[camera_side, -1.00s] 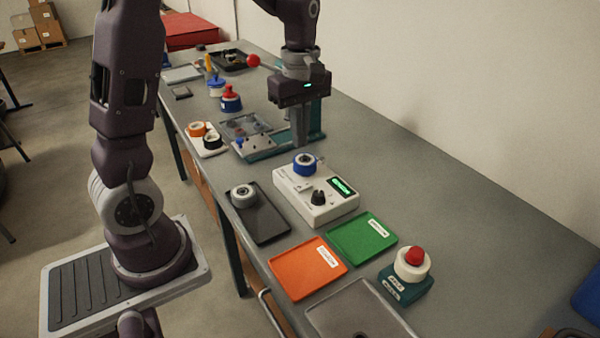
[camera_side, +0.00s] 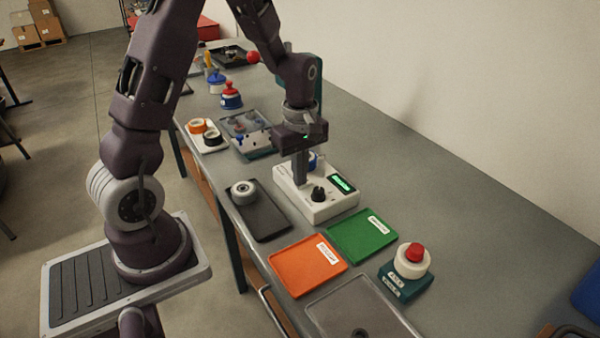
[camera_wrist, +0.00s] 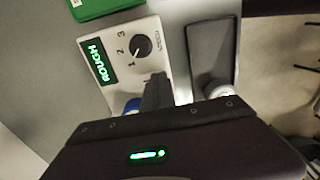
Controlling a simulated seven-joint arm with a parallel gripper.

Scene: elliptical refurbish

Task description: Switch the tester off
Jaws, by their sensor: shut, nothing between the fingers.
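The tester is a white box (camera_side: 318,208) on the bench with a black knob (camera_side: 318,193) and a lit green display (camera_side: 342,184). In the wrist view the display (camera_wrist: 96,62) reads "ROUGH", and the knob (camera_wrist: 141,46) has the numbers 1, 2 and 3 beside it. A blue and white ring-shaped part (camera_side: 314,160) sits at the tester's back end, partly hidden by my gripper. My gripper (camera_side: 300,182) is shut and empty, pointing down at the left part of the tester, behind the knob. Its fingers also show in the wrist view (camera_wrist: 158,85). I cannot tell whether they touch the tester.
A dark tray (camera_side: 262,222) with a grey ring part (camera_side: 243,192) lies left of the tester. Orange (camera_side: 300,280) and green (camera_side: 350,245) trays lie in front. A red button on a teal base (camera_side: 405,282) stands at right. Bare bench lies right of the tester.

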